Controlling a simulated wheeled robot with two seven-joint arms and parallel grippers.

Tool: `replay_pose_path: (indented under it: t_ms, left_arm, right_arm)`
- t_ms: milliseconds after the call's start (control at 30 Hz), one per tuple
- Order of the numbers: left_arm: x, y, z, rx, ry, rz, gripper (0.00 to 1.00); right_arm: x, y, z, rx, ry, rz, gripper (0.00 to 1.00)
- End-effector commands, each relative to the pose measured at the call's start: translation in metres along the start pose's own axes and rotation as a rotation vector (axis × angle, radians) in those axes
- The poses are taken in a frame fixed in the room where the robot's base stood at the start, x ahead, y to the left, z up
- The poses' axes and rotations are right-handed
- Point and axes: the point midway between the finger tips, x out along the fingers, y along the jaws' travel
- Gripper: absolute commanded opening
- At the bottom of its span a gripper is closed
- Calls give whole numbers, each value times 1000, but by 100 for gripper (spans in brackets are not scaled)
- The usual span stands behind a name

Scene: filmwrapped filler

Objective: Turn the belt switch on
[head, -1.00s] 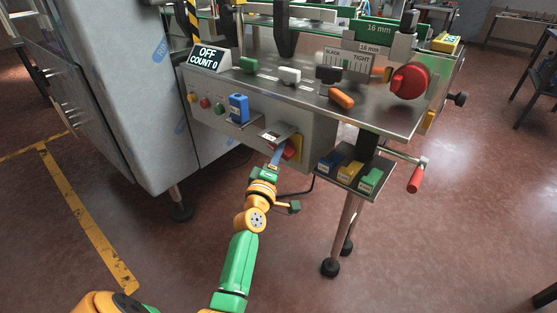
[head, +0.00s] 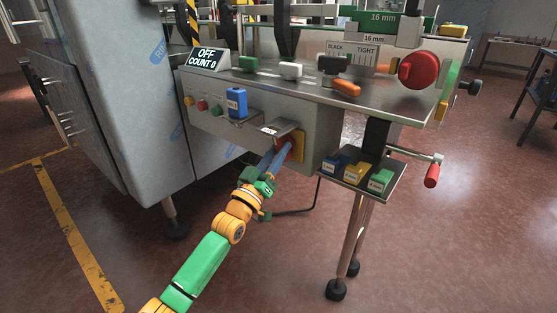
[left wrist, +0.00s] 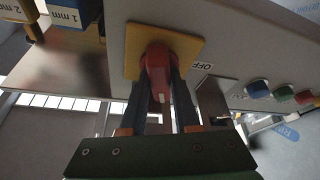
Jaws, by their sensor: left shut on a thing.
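The belt switch is a red knob (left wrist: 157,62) on a yellow plate (left wrist: 188,48), set in the grey front panel. A white pointer mark shows on the knob's end in the left wrist view, and an OFF label (left wrist: 204,66) sits beside the plate. In the head view the yellow plate (head: 299,146) is partly hidden behind my gripper. My left gripper (head: 284,149) is shut on the knob, with one finger on each side in the left wrist view (left wrist: 160,82). A display (head: 207,58) reads OFF, COUNT 0. My right gripper is out of view.
A small shelf with a blue block (head: 236,103) is left of the switch. A tray (head: 393,186) with blue, yellow and green blocks is at the right. A red-handled crank (head: 432,174) sticks out further right. Small coloured buttons (head: 202,105) line the panel.

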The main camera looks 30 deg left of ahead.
Motion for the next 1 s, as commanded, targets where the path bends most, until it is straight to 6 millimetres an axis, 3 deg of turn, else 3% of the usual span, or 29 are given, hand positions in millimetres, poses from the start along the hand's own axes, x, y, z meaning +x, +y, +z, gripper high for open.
replay_pose_path:
  t_ms: [33, 433, 1000]
  left_arm:
    - [-2, -2, 7, 36, -10, 12, 0]
    - [-1, -3, 5, 257, -10, 105, 0]
    - [-1, -3, 4, 326, -10, 134, 0]
  right_arm:
    - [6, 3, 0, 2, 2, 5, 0]
    - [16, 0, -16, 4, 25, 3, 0]
    - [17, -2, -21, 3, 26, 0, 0]
